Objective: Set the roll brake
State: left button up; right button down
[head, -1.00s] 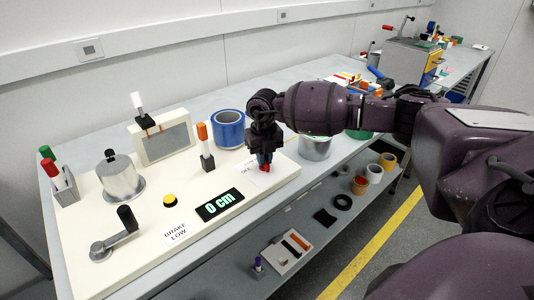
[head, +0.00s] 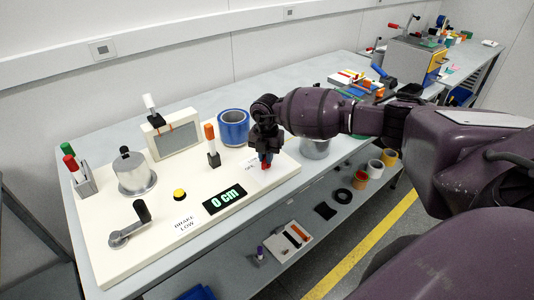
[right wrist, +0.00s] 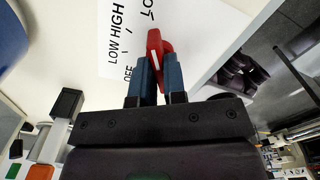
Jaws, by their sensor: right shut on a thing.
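The red brake knob (head: 266,166) stands on the right end of the cream panel (head: 110,252), beside a white label. My right gripper (head: 265,157) comes down over it. In the right wrist view the gripper's blue fingers (right wrist: 157,80) are shut on the red knob (right wrist: 158,48), which has a white pointer line. The label (right wrist: 116,40) beside it reads LOW, HIGH and OFF, with another word partly cut off. The exact mark the pointer faces is unclear. A card (head: 185,223) on the panel reads BRAKE LOW. My left gripper is not in view.
The panel also bears a crank (head: 129,225), a yellow button (head: 180,195), a display (head: 224,199) reading 0 cm, a metal cylinder (head: 134,174), an orange-handled lever (head: 212,147) and a blue roll (head: 233,127). A lower shelf (head: 325,238) holds tape rolls.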

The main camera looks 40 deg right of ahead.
dwell(0.4)
jog(key=c, duration=1.2)
grip_release()
jog(key=shift+r, duration=0.1)
notch_tip(320, 180, up, 11)
jog(key=shift+f, duration=0.15)
